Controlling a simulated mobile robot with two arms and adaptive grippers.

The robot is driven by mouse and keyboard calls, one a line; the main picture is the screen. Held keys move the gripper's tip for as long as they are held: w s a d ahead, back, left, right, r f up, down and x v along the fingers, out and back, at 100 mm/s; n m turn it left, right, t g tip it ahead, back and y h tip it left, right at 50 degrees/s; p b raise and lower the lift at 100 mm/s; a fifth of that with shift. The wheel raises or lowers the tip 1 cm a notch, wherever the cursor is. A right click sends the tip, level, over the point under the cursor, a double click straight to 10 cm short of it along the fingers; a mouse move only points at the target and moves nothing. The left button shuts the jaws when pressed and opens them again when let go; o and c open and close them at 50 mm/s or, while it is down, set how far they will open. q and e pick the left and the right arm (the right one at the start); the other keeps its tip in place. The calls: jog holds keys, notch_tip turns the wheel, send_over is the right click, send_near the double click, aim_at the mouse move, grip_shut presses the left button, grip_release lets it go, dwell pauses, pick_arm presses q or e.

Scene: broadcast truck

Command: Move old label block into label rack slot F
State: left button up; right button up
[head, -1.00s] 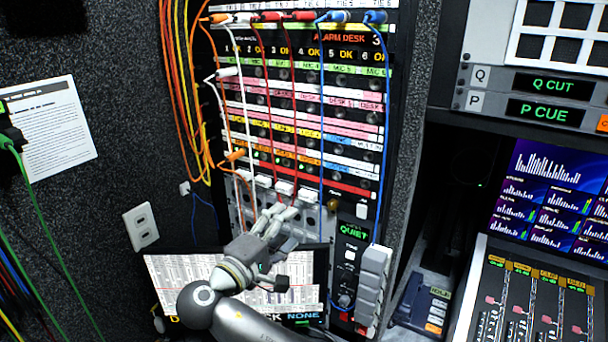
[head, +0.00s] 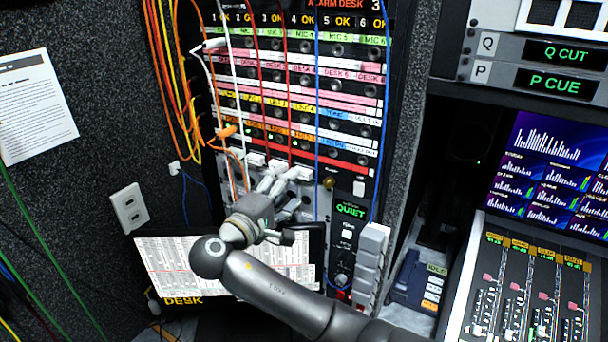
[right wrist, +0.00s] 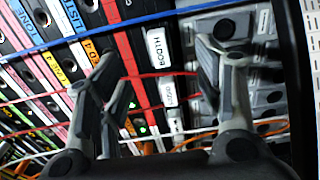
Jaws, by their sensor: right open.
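Several white label blocks sit in a row below the red strip of the patch panel in the head view; one middle block (head: 277,165) is just above my right gripper (head: 285,179). I cannot tell which one is the old label block. The grey label rack (head: 315,205) lies behind and below the fingers, partly hidden; its slot letters are not readable. In the right wrist view my right gripper (right wrist: 158,62) is open and empty, with a lettered white block (right wrist: 160,50) between its fingers, apart from both. My left gripper is not in view.
Red, white, blue and orange patch cables (head: 233,95) hang across the panel, some crossing the view near the fingers. A screen (head: 180,265) stands below, behind my right arm. A control strip marked QUIET (head: 350,211) is to the right.

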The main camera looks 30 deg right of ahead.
aim_at(301, 176)
jog(key=x, duration=0.4)
jog(key=shift+w+d, duration=0.1)
jog(key=shift+d, duration=0.05)
jog(key=shift+w+d, duration=0.2)
jog(key=shift+d, duration=0.15)
dwell(0.9)
grip_shut()
dwell(0.5)
jog(key=shift+a, duration=0.15)
jog(key=shift+p+v, duration=0.65)
jog(key=shift+v, duration=2.25)
